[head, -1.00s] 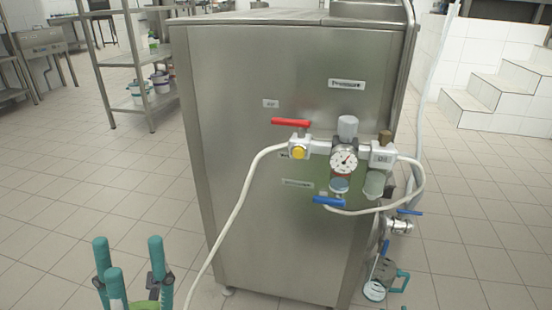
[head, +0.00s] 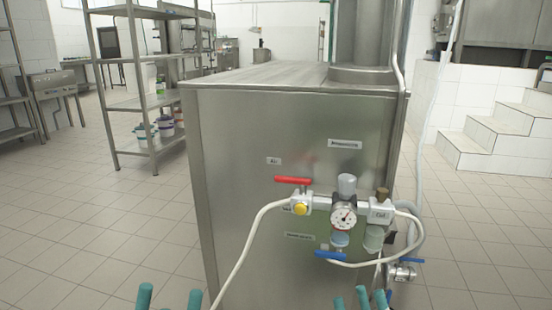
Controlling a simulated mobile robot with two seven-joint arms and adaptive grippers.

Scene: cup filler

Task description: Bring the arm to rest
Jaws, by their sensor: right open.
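The steel cup filler (head: 245,150) stands in front of me with its air fittings on the near face. A red lever (head: 293,180) lies about level above a yellow knob, with a pressure gauge (head: 343,217) to its right and a blue lever (head: 330,256) below. My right gripper (head: 357,302) shows only teal fingertips at the bottom edge, spread open, with nothing seen between them. My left gripper (head: 168,300) shows two teal fingertips at the bottom edge, wide apart and empty. Both arms and the palms are out of the picture.
A white hose (head: 243,253) runs down from the fittings past the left gripper. A small valve with a blue handle (head: 405,260) sits at the filler's right. A shelf rack (head: 135,100) stands back left, white steps (head: 500,135) back right. Tiled floor on both sides is clear.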

